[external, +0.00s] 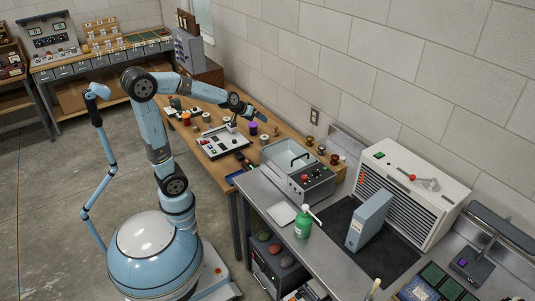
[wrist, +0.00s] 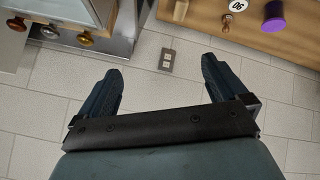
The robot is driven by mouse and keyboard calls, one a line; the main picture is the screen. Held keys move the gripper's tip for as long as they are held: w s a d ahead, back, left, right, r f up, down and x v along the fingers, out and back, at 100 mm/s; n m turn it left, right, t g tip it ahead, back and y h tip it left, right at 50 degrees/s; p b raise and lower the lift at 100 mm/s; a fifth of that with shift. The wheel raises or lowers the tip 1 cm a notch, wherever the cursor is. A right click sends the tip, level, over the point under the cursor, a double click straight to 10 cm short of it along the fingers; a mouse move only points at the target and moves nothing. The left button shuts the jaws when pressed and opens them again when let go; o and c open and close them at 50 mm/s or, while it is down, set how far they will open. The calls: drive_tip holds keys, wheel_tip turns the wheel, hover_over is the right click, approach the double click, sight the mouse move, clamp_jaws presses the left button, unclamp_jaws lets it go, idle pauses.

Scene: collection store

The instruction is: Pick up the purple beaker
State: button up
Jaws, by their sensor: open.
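The purple beaker (external: 253,128) stands on the wooden workbench in the external view, just below my gripper in the picture. My gripper (external: 246,109) is raised over the back of the bench. In the wrist view my gripper (wrist: 160,72) is open, with nothing between its fingers.
A brown stamp-like piece (wrist: 229,20) and a white disc marked with a number (wrist: 237,5) are beside the beaker. The block wall (external: 350,70) with an outlet (external: 314,115) is close behind.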

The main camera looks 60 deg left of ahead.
drive_tip(key=w+a+f+n+y, duration=0.25)
drive_tip(key=w+a+f, duration=0.35)
drive_tip(key=w, duration=0.3)
drive_tip(key=n+g+y, duration=0.3)
drive_tip(key=n+y, duration=0.3)
drive_tip(key=y, duration=0.4)
approach(253, 125)
drive_tip(key=shift+m, duration=0.25)
drive_tip(key=x, duration=0.7)
drive_tip(key=shift+f, duration=0.25)
drive_tip(key=shift+c, duration=0.5)
drive_tip(key=c, duration=1)
drive_tip(key=shift+r, duration=0.15)
